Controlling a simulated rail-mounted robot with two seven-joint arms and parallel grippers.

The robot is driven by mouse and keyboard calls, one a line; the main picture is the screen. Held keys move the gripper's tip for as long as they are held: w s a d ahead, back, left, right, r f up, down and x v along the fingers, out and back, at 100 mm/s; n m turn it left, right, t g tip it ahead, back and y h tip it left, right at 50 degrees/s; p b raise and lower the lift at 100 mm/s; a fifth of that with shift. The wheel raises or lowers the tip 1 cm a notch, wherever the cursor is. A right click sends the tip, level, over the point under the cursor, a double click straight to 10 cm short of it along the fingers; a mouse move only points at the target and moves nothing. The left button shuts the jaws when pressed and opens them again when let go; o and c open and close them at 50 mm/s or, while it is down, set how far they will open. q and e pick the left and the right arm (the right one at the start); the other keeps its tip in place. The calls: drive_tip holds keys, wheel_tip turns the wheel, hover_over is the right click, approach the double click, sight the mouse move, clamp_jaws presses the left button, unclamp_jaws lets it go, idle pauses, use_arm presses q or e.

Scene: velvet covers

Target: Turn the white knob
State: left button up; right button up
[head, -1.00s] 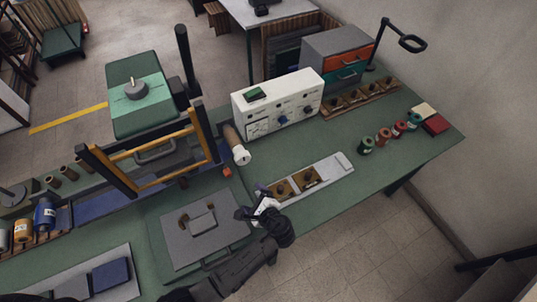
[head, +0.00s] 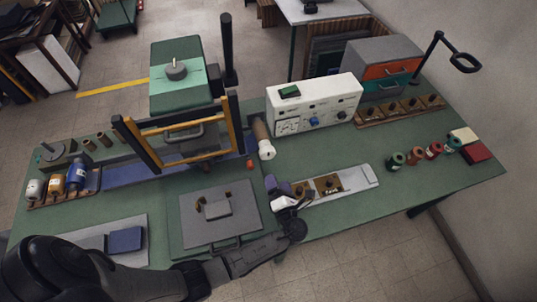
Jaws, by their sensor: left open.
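A white knob (head: 266,150) forms the near end of a brown roller (head: 260,129), left of the white control box. My left gripper (head: 282,187) is open, a short way below the knob in the head view and apart from it. It is over the bench, beside the left end of a light tray (head: 361,180). Nothing shows between its fingers, though they are small and dark here. My left arm reaches in from the bottom left. My right gripper is out of view.
The white control box (head: 315,103) with small dials stands behind the knob. A frame with yellow bars (head: 165,127) rises to the left. A grey plate (head: 212,217) lies left of my gripper. Several thread spools (head: 415,157) stand at right. Green bench top is clear between box and tray.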

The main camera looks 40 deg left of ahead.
sight(269, 156)
use_arm(q)
drive_tip(key=x, duration=1)
drive_tip(key=shift+w+a, duration=0.1)
drive_tip(key=shift+x, duration=0.9)
drive_tip(key=c, duration=0.9)
drive_tip(key=shift+n, duration=0.4)
